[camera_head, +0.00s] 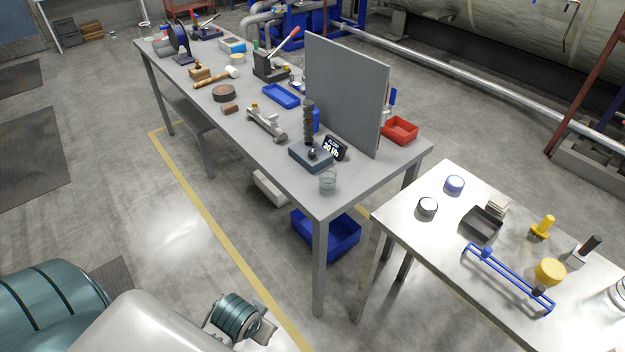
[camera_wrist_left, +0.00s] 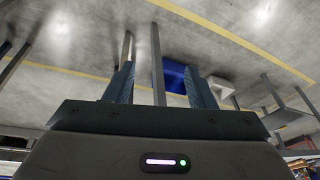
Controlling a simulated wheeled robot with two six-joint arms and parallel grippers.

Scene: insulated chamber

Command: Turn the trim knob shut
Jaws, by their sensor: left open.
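A flow device with a dark blue-grey base (camera_head: 311,157) and an upright dark ribbed column (camera_head: 308,118) stands near the front end of the long grey table. A small black knob (camera_head: 312,154) sits on top of its base and looks like the trim knob. Its setting cannot be read. A small black sign (camera_head: 335,148) with white writing, seemingly "30 l/h", stands beside the base. In the left wrist view my left gripper (camera_wrist_left: 161,84) is open and empty, pointing towards the floor and table legs, away from the knob. My right gripper is in neither view.
A clear glass (camera_head: 328,182) stands near the table corner, close to the device. A tall grey panel (camera_head: 345,95) stands behind it, with a red tray (camera_head: 399,130) beyond. A steel table (camera_head: 455,240) with several small items is at right. A blue bin (camera_head: 325,232) lies below.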

